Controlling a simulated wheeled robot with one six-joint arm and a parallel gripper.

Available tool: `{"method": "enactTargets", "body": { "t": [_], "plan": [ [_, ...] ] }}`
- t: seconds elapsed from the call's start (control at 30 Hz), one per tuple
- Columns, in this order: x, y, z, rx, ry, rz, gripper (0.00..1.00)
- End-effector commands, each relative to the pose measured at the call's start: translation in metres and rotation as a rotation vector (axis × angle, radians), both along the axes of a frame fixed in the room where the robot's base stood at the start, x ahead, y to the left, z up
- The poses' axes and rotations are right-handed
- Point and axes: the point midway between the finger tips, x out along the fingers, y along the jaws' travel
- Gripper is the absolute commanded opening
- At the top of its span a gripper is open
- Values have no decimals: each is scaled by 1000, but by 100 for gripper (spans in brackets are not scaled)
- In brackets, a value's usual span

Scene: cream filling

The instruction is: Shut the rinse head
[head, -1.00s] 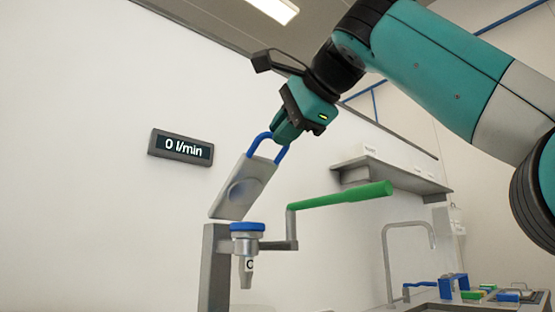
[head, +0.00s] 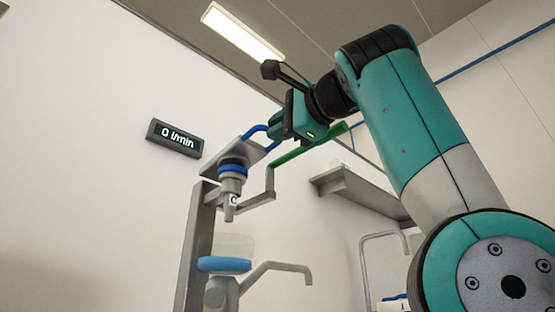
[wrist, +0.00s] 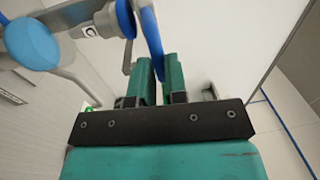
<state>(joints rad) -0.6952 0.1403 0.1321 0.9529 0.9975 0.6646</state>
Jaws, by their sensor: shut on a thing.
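The rinse head's grey lid plate (head: 212,160) lies tilted only a little, just above the blue collar (head: 233,163) of the nozzle marked C (head: 229,206). I cannot tell whether plate and collar touch. The plate's blue handle (head: 250,131) sticks out at its right side. My gripper (head: 276,130) is shut on this handle. In the wrist view the handle (wrist: 150,40) runs down between the teal fingers (wrist: 160,80), and the nozzle shows at upper left (wrist: 90,31). The collar and nozzle hide part of the plate from below.
A green-handled lever (head: 308,146) on a grey crank stands close to my gripper. A display (head: 175,138) on the wall reads 0 l/min. Below are a blue ring (head: 223,264) and a grey spout (head: 280,267). A shelf (head: 350,187) hangs to the right.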

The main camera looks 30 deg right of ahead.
Motion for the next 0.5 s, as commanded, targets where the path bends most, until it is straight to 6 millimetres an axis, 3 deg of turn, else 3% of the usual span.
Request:
{"method": "enactTargets", "body": {
  "t": [0.1, 0.5],
  "plan": [
    [0, -1, -14, -3, 5, -2, 0],
    [0, -1, -30, -3, 8, -2, 0]
  ]
}}
